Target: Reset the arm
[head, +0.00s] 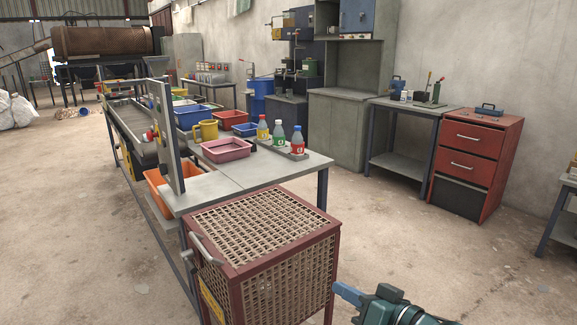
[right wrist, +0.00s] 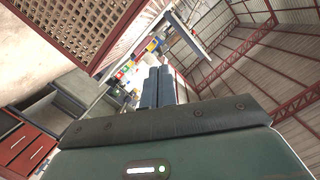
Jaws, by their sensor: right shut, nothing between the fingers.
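My right gripper (head: 348,293) shows at the bottom of the head view, to the right of the red-framed mesh cage (head: 265,230) and apart from it. Its blue-grey fingers are together and hold nothing. In the right wrist view the fingers (right wrist: 158,85) point away from the camera, closed side by side. My left arm and left gripper are not in view.
A workbench (head: 240,175) behind the cage holds a pink tray (head: 226,150), a yellow mug (head: 207,130) and bottles (head: 297,140). A red drawer cabinet (head: 475,160) stands at the right. The floor (head: 400,240) between cage and cabinet is clear.

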